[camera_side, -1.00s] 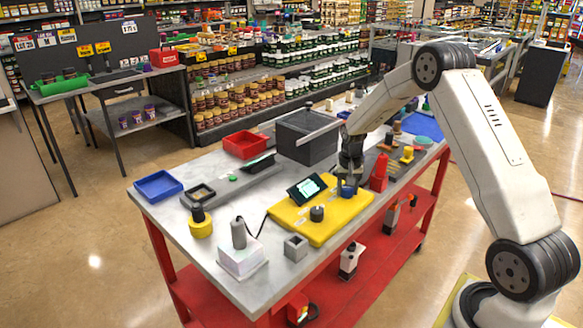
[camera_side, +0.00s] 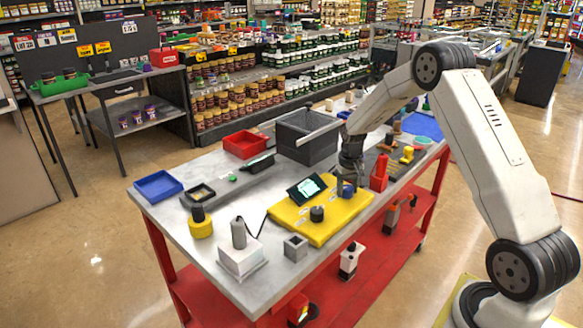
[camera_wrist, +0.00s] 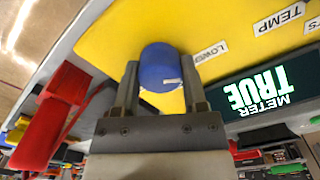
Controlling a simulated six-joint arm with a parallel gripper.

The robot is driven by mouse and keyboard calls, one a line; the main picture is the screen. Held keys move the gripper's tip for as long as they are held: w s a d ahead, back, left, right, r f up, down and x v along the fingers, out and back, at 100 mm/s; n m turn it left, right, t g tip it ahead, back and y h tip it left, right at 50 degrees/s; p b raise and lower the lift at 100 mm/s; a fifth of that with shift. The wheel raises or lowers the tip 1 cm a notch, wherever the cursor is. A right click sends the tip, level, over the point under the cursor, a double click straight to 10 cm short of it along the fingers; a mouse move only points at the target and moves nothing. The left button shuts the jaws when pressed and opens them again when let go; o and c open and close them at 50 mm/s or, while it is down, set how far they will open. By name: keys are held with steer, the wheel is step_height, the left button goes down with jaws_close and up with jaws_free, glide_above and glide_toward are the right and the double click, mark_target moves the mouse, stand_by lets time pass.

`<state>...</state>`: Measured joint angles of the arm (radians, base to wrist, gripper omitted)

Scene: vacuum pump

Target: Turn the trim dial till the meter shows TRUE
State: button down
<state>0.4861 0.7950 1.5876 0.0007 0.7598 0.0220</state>
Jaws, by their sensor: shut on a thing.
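The yellow panel (camera_side: 320,226) lies on the table and carries a blue dial, a black knob (camera_side: 316,213) and a dark meter (camera_side: 306,188). In the wrist view the meter (camera_wrist: 262,92) shows METER TRUE in bright letters, upside down. The blue dial (camera_wrist: 160,62) has a small white mark on its side. My gripper (camera_wrist: 160,82) is shut on the blue dial, one finger on each side. In the side view my gripper (camera_side: 348,182) is at the panel's right end and partly hides the blue dial (camera_side: 347,191). I cannot read a trim label; the label nearest the dial is partly cut.
A red bottle-like object (camera_side: 379,172) stands close to the right of my gripper. A grey bin (camera_side: 308,148) is behind the panel, and a small grey block (camera_side: 295,246) is in front. A white box (camera_side: 240,257) with a grey cylinder stands at the front left.

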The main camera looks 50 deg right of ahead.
mark_target(347, 187)
steer(key=shift+c, duration=0.7)
jaws_free()
steer(key=shift+r, duration=0.1)
steer(key=shift+r, duration=3.85)
steer(key=shift+a, duration=0.1)
steer(key=s+a+n+t, duration=0.1)
steer(key=s+a+n, duration=0.2)
steer(key=s+a, duration=0.5)
steer(key=s+a+n+t, duration=0.1)
steer(key=s+a+n, duration=0.1)
steer(key=s+a, duration=0.6)
steer(key=a, duration=0.7)
steer(key=shift+s+a+n+t, duration=0.2)
steer(key=shift+n+t, duration=0.1)
steer(key=shift+n, duration=0.1)
